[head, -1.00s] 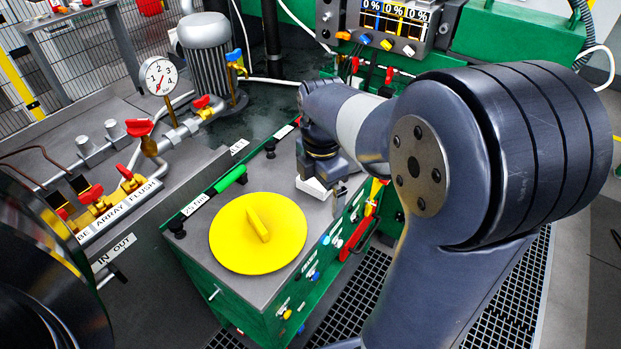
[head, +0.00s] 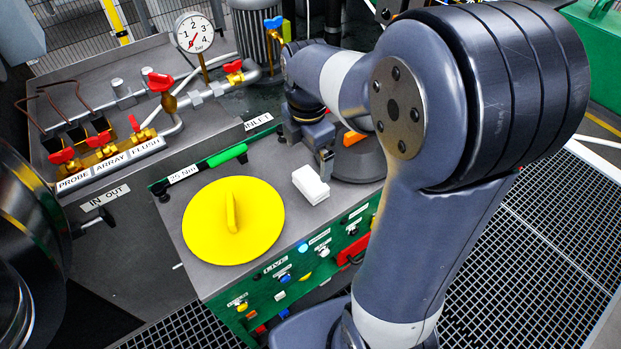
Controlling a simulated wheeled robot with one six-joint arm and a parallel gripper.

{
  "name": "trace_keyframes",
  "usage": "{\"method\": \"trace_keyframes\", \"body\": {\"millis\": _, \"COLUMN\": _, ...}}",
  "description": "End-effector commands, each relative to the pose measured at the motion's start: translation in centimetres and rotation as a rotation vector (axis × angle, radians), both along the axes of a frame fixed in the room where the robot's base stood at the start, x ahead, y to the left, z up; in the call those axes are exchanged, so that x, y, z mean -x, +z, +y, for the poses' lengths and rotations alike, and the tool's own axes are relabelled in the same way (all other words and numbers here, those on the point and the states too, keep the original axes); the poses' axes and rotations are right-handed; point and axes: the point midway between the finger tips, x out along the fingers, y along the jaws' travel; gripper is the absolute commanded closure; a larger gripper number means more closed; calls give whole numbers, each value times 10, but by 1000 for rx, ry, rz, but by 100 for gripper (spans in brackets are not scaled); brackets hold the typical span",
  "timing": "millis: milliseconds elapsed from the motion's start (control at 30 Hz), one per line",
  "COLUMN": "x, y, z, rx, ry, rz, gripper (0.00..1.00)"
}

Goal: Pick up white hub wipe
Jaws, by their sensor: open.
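The white hub wipe (head: 311,184) is a small white block lying on the grey top of the green cabinet (head: 285,222), right of the yellow disc. It shows almost whole in the head view. My gripper (head: 326,164) is just behind it and slightly to its right in the picture, pointing down. It is open and holds nothing that I can see. A small gap seems to lie between them, but the height of the fingertips is hard to judge. My arm hides part of the cabinet's right side.
A yellow disc with a raised handle (head: 233,220) lies left of the wipe. A green-handled tool (head: 227,155) lies at the cabinet's back edge. A dark round part with an orange piece (head: 353,138) sits behind my gripper. Pipes with red valves (head: 160,82) stand at the back left.

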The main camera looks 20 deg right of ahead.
Motion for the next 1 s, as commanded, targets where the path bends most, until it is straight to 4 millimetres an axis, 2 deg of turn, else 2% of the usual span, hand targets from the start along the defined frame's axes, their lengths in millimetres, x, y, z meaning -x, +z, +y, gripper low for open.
{"method": "trace_keyframes", "body": {"millis": 200, "x": 1, "y": -37, "z": 0, "rx": 0, "ry": 0, "rz": 5, "gripper": 0}}
{"method": "trace_keyframes", "body": {"millis": 467, "x": 0, "y": -58, "z": -1, "rx": 0, "ry": 0, "rz": 4, "gripper": 0}}
{"method": "trace_keyframes", "body": {"millis": 700, "x": -2, "y": -93, "z": -4, "rx": 1, "ry": 0, "rz": 5, "gripper": 0}}
{"method": "trace_keyframes", "body": {"millis": 800, "x": -3, "y": -100, "z": -4, "rx": 0, "ry": 0, "rz": 3, "gripper": 0}}
{"method": "trace_keyframes", "body": {"millis": 1000, "x": -3, "y": -101, "z": -3, "rx": 0, "ry": 0, "rz": 1, "gripper": 0}}
